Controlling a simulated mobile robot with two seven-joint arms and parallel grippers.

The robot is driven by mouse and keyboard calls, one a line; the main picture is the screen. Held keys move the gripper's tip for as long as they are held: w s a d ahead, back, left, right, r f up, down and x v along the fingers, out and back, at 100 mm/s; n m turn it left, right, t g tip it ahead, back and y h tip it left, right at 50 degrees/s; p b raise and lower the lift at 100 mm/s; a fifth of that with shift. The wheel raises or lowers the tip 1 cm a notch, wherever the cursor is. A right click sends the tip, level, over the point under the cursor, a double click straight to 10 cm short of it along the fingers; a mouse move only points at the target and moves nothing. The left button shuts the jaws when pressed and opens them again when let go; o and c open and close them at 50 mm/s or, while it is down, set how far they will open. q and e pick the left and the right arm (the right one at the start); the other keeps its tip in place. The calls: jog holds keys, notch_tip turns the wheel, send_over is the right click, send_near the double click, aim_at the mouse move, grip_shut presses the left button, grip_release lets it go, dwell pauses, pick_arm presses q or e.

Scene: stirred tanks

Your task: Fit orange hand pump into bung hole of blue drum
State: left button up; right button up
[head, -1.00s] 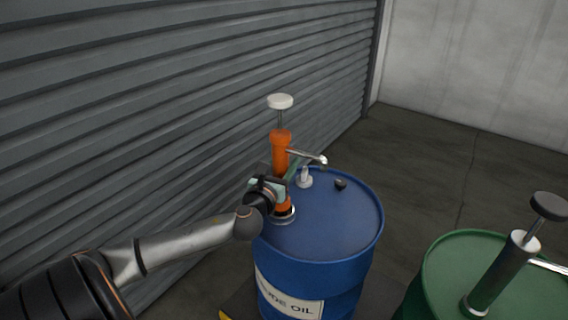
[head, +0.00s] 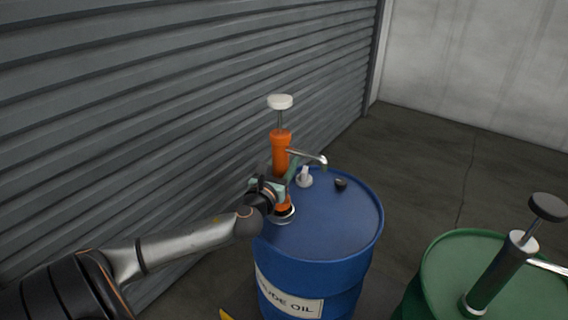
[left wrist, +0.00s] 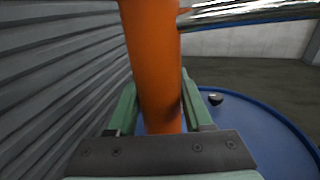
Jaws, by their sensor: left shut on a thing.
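The orange hand pump (head: 281,152) stands upright at the left edge of the blue drum's (head: 325,222) top. It has a white knob on a thin rod and a metal spout pointing right. Its lower end meets a pale ring on the lid, which I take to be the bung hole; the gripper and pump hide the hole itself. My left gripper (head: 278,190) is shut around the pump's lower body. In the left wrist view the orange body (left wrist: 155,65) passes between the green fingers (left wrist: 158,113). My right gripper is out of view.
A green drum (head: 440,270) with a dark-knobbed pump (head: 497,274) stands at the right. A grey shutter wall (head: 150,120) is close behind on the left.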

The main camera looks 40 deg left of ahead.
pick_arm(q)
jog(key=shift+r+p, duration=0.15)
jog(key=shift+p, duration=0.35)
dwell(0.5)
jog(key=shift+f+b, duration=1.1)
jog(key=shift+f, duration=0.65)
jog(key=o, duration=1)
jog(key=shift+r, duration=0.1)
jog(key=shift+o, duration=1.3)
jog(key=shift+f, duration=0.25)
jog(key=shift+s+d, duration=0.2)
jog(key=shift+s, duration=0.3)
jog(key=p+v, duration=0.1)
jog(key=v, duration=1)
jog(key=shift+s+r, duration=0.2)
jog(key=shift+d, duration=0.15)
